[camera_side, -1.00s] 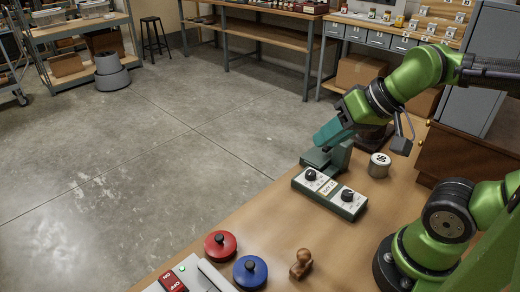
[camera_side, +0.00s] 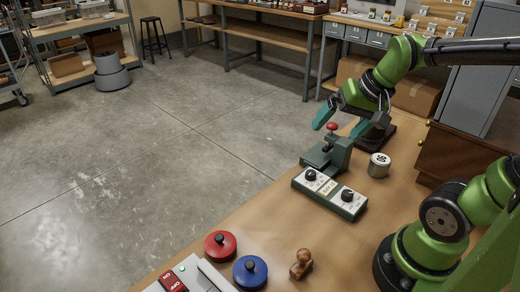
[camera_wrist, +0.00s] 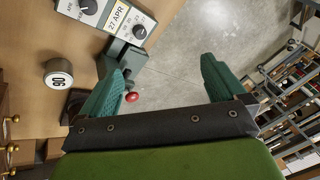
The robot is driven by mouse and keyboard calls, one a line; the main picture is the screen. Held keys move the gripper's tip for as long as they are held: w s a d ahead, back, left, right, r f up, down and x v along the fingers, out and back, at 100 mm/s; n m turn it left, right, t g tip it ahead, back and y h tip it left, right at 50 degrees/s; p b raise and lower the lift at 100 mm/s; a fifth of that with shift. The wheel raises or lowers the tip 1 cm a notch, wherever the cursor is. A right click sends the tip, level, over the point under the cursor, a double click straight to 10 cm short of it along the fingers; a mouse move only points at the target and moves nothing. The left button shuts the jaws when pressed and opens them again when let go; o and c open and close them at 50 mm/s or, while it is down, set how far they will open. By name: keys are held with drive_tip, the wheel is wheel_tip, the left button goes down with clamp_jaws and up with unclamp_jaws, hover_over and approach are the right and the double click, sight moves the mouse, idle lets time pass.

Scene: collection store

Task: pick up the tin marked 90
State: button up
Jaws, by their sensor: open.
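The tin marked 90 (camera_side: 379,165) is a small pale round tin standing on the wooden bench, right of the green device. In the wrist view the tin (camera_wrist: 58,73) shows at the left, with the number 90 on its white top. My gripper (camera_side: 347,122) has teal fingers, is open with nothing between them, and is raised above the far end of the bench. It is farther back than the tin and to its left. In the wrist view the fingers (camera_wrist: 166,82) stand wide apart, and the tin lies outside them, left of the left finger.
A green device with a red knob (camera_side: 332,127) stands near the bench's far left edge. A control box (camera_side: 330,192) with two black dials is in front of it. A wooden cabinet (camera_side: 455,155) is right of the tin. Red (camera_side: 220,245) and blue (camera_side: 250,272) knobbed discs and a wooden stamp (camera_side: 302,264) are nearer.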

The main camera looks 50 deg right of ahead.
drive_tip(key=s+d+f+m+g, duration=0.1)
drive_tip(key=d+f+m+g, duration=0.1)
drive_tip(key=d+m, duration=0.45)
drive_tip(key=s+d+f+m+g, duration=0.1)
drive_tip(key=d+f+m+g, duration=0.15)
drive_tip(key=d, duration=0.75)
drive_tip(key=m, duration=0.7)
hover_over(381, 159)
drive_tip(key=shift+g+h, duration=0.3)
drive_tip(key=shift+g, duration=0.15)
drive_tip(key=f, duration=1.2)
drive_tip(key=shift+s+d, duration=0.3)
drive_tip(key=shift+d, duration=0.05)
drive_tip(key=shift+w+a+f, duration=0.15)
drive_tip(key=shift+f, duration=1.15)
drive_tip(key=shift+w+a+f, duration=0.1)
drive_tip(key=shift+w+f, duration=0.05)
drive_tip(key=shift+f, duration=1.15)
drive_tip(key=c, duration=1.2)
drive_tip(key=shift+o, duration=0.2)
drive_tip(key=shift+r, duration=0.1)
